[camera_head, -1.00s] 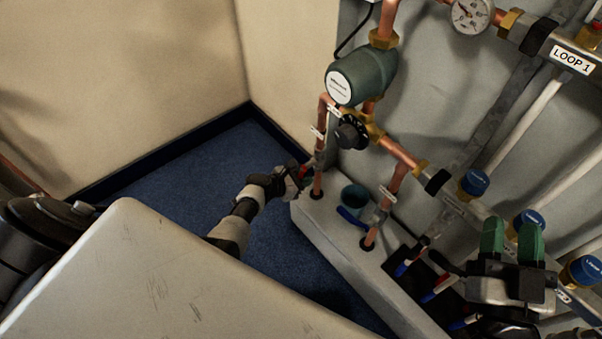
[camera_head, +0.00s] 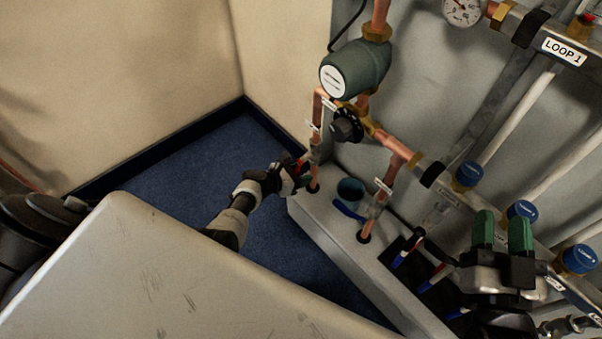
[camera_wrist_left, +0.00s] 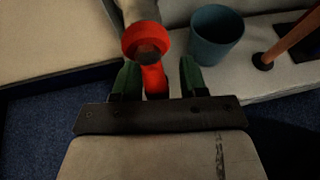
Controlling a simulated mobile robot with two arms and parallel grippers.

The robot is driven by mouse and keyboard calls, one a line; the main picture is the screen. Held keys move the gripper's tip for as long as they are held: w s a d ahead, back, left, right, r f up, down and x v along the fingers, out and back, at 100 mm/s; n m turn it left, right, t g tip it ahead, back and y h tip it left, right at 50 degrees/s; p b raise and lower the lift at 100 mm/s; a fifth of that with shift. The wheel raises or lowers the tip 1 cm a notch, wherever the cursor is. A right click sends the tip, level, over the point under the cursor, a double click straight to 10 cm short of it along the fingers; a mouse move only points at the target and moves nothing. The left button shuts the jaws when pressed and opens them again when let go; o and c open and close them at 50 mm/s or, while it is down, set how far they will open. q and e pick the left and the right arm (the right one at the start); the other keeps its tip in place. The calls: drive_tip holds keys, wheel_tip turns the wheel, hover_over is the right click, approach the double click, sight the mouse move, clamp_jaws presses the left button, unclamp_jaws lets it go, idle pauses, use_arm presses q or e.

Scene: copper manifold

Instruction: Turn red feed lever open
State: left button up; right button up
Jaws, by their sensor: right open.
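The red feed lever (camera_wrist_left: 155,80) shows large in the left wrist view, with a round red hub around a dark centre. Its handle runs down between the two green fingertips of my left gripper (camera_wrist_left: 162,78). The gripper is open around the handle. The left finger is close to the handle, and a gap shows on the right side; contact cannot be told. In the head view my left gripper (camera_head: 293,178) is at the lower left copper pipe and mostly hides the lever. My right gripper (camera_head: 502,232) is open and empty, in front of the lower right pipes.
A teal cup (camera_head: 351,189) stands on the grey ledge (camera_head: 335,229), right of my left gripper. A green pump (camera_head: 356,67) and a black knob (camera_head: 347,127) are above. Blue-capped valves (camera_head: 468,175) line the right manifold. Blue floor (camera_head: 200,163) is clear at left.

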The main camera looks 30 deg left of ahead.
use_arm(q)
drive_tip(key=shift+r, duration=0.1)
drive_tip(key=p+v, duration=0.5)
drive_tip(key=v, duration=0.5)
drive_tip(key=shift+s+a, duration=0.2)
drive_tip(key=shift+s, duration=0.05)
use_arm(e)
drive_tip(key=s+d+f+g+h, duration=0.4)
drive_tip(key=s+f+g, duration=0.5)
drive_tip(key=f+g, duration=0.3)
drive_tip(key=shift+d+f+m+g, duration=0.3)
drive_tip(key=shift+d+g, duration=0.1)
drive_tip(key=shift+g, duration=0.4)
use_arm(q)
drive_tip(key=shift+r, duration=0.15)
